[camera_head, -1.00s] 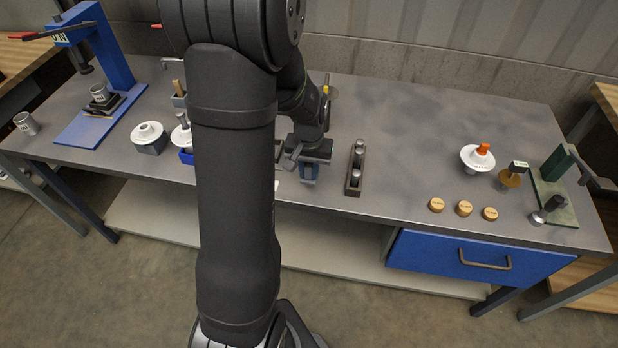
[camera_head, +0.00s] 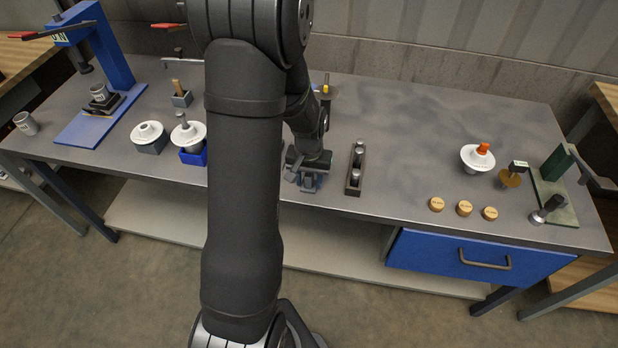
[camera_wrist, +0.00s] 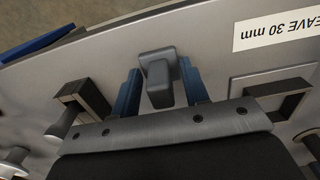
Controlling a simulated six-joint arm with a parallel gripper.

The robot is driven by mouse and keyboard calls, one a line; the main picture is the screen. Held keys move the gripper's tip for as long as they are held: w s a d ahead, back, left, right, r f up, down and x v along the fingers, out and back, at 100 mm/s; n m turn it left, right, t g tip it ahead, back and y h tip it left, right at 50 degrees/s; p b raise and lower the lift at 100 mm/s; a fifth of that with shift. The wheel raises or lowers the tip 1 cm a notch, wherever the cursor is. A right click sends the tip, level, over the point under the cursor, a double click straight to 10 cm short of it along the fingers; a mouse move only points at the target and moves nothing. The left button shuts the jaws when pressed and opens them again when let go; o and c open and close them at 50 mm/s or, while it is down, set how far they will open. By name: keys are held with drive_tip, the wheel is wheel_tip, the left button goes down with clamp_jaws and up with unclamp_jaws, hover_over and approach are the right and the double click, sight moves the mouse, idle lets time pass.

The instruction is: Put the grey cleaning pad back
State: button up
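The grey cleaning pad (camera_wrist: 160,88), a small grey block with a rounded edge, shows between my blue fingers in the wrist view. My gripper (camera_wrist: 160,68) has its fingers apart, one on each side of the pad. Narrow gaps seem to show beside the pad's raised block, so I see no clear grip. In the head view my gripper (camera_head: 308,182) is low over the front part of the bench, left of the dark holder. There the pad is hard to tell from the fingers. My arm hides part of the bench to the left.
A dark holder with metal pins (camera_head: 355,168) stands close to the right of my gripper. A label strip (camera_wrist: 288,28) lies on the bench. White insulators (camera_head: 188,134) stand to the left, one in a blue tray (camera_head: 195,157). The bench middle right is clear.

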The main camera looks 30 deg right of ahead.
wheel_tip(320, 180, up, 12)
drive_tip(key=shift+r, duration=0.15)
idle(0.5)
drive_tip(key=shift+f, duration=4.5)
